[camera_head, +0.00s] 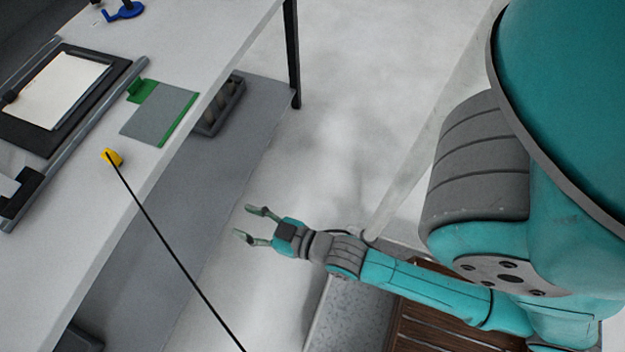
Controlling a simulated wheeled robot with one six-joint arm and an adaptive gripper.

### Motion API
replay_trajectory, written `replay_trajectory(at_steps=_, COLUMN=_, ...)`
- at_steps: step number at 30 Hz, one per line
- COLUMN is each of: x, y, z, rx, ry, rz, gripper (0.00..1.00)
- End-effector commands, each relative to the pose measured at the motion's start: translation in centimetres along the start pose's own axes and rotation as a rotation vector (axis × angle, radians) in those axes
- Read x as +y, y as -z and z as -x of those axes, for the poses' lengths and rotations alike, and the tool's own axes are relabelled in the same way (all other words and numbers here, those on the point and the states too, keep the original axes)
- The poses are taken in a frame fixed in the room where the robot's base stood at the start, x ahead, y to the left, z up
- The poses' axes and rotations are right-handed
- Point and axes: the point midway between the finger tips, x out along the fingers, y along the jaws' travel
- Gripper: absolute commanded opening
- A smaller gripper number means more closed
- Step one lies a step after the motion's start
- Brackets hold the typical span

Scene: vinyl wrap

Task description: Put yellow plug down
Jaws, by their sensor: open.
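The yellow plug (112,157) rests on the white table (62,232), near the table's right edge. A black cable (170,243) runs from it over the edge and down to the lower right. My gripper (245,223) is open and empty. It is to the right of the table and apart from the plug, with its fingers pointing left toward the table. Nothing hides the plug.
A green and grey pad (160,113) lies above the plug near the edge. A black-framed panel (55,90) with a grey rail lies at the left. A blue object (124,11) is at the top. A grey lower shelf (150,232) and dark table leg (292,55) stand below the tabletop.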

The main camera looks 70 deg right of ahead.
Motion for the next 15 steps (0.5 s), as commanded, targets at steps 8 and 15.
replay_trajectory(at_steps=8, x=-0.1, y=-0.2, z=10.1, rx=-0.071, ry=0.004, rz=0.004, gripper=0.50)
replay_trajectory(at_steps=15, x=-0.2, y=1.4, z=16.5, rx=-0.116, ry=0.011, rz=0.007, gripper=0.50)
